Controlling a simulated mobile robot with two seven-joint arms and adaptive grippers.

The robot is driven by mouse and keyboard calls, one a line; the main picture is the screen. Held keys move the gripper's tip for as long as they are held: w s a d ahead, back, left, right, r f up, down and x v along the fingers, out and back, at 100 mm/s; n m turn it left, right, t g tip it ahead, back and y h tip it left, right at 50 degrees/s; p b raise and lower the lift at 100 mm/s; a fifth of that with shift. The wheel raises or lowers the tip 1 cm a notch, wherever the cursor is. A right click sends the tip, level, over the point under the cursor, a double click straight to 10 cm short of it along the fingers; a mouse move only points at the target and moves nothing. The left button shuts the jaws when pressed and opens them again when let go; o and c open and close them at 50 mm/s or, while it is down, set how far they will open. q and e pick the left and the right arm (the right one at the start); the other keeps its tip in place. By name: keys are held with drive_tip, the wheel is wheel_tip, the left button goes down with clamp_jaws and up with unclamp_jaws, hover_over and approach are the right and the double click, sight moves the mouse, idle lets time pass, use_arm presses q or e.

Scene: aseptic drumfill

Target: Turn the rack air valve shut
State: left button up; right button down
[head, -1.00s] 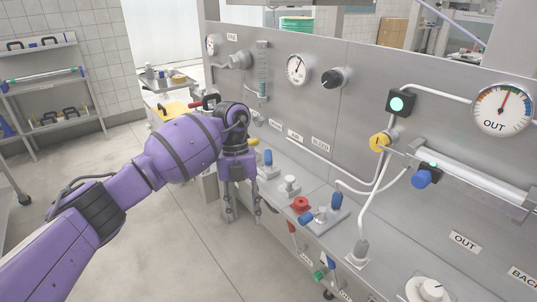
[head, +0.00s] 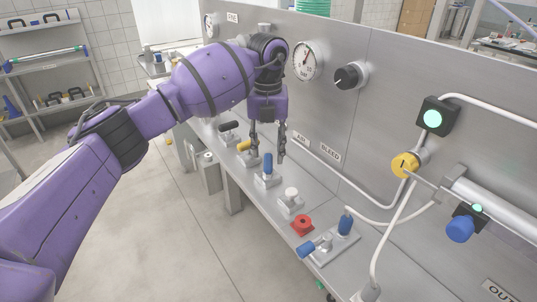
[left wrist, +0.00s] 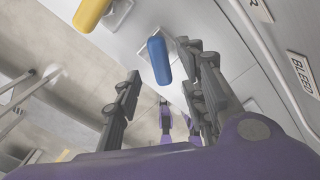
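A valve with a blue upright handle (head: 267,165) stands on the steel ledge, nearest the AIR label (head: 300,138) on the panel. It matches the air valve, though no label on the valve itself can be read. My left gripper (head: 268,147) points down, open and empty, with its fingers around or just above this handle in the head view. In the left wrist view the blue handle (left wrist: 159,60) lies between the spread fingers of the left gripper (left wrist: 163,95), beyond their tips; contact cannot be made out. My right gripper is not in view.
A yellow-handled valve (head: 243,146) and a black-handled one (head: 228,126) stand farther along the ledge. Nearer are a white knob (head: 291,196), a red knob (head: 302,225) and another blue-handled valve (head: 316,245). The panel (head: 400,110) rises close behind. Open floor lies to the left.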

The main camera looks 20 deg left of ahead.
sight(268, 160)
use_arm(q)
wheel_tip(268, 160, down, 2)
drive_tip(key=shift+w+f, duration=0.1)
drive_tip(key=shift+f, duration=0.5)
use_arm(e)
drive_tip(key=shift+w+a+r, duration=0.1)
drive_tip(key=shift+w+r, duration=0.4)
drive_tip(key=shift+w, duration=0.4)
use_arm(q)
drive_tip(key=shift+c, duration=0.5)
clamp_jaws()
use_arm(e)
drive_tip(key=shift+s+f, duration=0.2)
